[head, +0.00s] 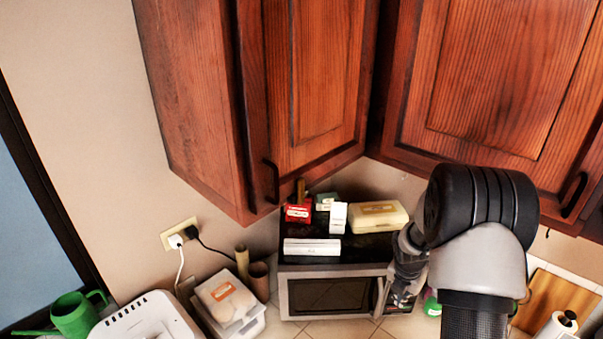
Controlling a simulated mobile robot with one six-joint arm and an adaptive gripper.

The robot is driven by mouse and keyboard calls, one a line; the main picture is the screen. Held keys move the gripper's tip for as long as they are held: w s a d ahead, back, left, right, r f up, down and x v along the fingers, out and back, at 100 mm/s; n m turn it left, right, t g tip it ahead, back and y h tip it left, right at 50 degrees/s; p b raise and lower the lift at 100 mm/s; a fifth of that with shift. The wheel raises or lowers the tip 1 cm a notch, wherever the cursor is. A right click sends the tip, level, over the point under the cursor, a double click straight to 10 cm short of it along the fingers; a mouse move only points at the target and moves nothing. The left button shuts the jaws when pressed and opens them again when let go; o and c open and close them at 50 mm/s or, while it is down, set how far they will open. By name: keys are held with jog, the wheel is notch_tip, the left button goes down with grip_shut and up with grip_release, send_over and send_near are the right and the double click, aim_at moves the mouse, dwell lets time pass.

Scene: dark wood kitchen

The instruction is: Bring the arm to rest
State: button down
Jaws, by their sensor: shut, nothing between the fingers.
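My arm (480,220) rises from the bottom right, and its large dark and grey joint covers part of the cabinet and counter behind. My gripper (402,296) is small in the head view and points down in front of the right side of the microwave (335,294). It looks close to the microwave's door handle (379,298), but I cannot tell whether it touches it. The gripper is shut with nothing held. Its fingertips are hard to make out.
Wooden wall cabinets (315,75) hang above. Boxes, including a cream one (378,216) and a red one (298,213), sit on the microwave. Left are plastic containers (228,298), a white appliance (148,318) and a green watering can (75,315). A paper roll (556,326) stands at right.

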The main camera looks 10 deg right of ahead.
jog(key=s+a+r+m+t+b, duration=0.2)
jog(key=s+a+r+m+b, duration=0.5)
jog(key=s+a+m+b, duration=0.5)
jog(key=s+a+f+m+y+b, duration=0.1)
jog(key=s+a+f+m+b, duration=0.2)
jog(key=s+a+m+b, duration=0.2)
jog(key=s+a+f+m+y+b, duration=0.1)
jog(key=s+a+f+m+b, duration=0.2)
jog(key=s+a+m+b, duration=0.2)
jog(key=s+m+b, duration=0.3)
jog(key=s+b, duration=0.2)
jog(key=shift+a+f+m+t, duration=0.25)
jog(key=shift+a+m+t, duration=0.15)
